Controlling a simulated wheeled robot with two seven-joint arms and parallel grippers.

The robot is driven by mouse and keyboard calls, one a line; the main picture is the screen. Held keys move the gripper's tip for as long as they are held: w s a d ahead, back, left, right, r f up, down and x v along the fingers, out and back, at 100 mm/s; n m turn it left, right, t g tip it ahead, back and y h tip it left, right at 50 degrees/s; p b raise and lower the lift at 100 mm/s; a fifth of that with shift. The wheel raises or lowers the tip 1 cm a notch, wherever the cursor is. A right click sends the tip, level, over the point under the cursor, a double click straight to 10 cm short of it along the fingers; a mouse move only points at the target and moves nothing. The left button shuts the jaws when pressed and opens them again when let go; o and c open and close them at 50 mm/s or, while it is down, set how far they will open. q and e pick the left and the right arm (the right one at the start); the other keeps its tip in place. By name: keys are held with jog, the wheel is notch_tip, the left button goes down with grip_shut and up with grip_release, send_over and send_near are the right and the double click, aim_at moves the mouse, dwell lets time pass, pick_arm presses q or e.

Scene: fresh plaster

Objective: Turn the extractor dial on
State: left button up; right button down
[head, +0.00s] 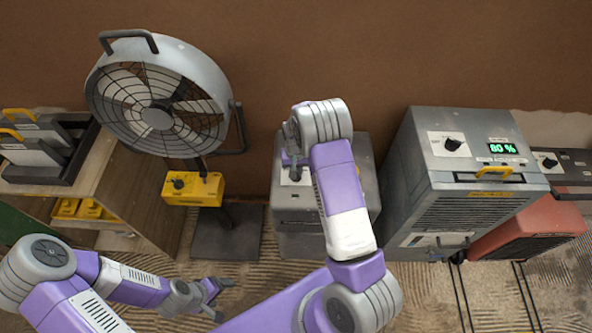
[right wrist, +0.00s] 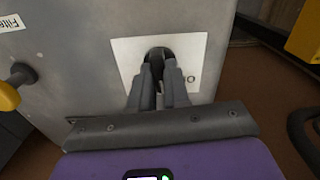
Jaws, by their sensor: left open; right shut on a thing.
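The grey extractor box (head: 285,219) stands in the middle of the head view, partly hidden behind my right arm. Its dial plate is white (right wrist: 198,50) and carries a black dial (right wrist: 158,53). My right gripper (right wrist: 163,68) is shut on this dial, and its fingers cover most of it, so the pointer's direction cannot be told. In the head view the right gripper (head: 293,168) is at the box's upper left. My left gripper (head: 222,293) is open and empty, low over the floor.
A fan (head: 158,95) with a yellow control box (head: 193,190) stands left of the extractor. A grey machine (head: 470,160) reading 80 % and a red unit (head: 535,232) stand right. A wooden shelf (head: 150,205) is far left. Floor in front is clear.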

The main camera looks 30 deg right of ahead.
jog(key=m, duration=0.5)
jog(key=shift+m+p, duration=0.75)
jog(key=shift+m, duration=1.85)
jog(key=c, duration=1.1)
grip_release()
notch_tip(320, 180, up, 8)
jog(key=shift+f+p, duration=0.2)
jog(key=shift+p, duration=0.45)
jog(key=shift+s+f, duration=0.1)
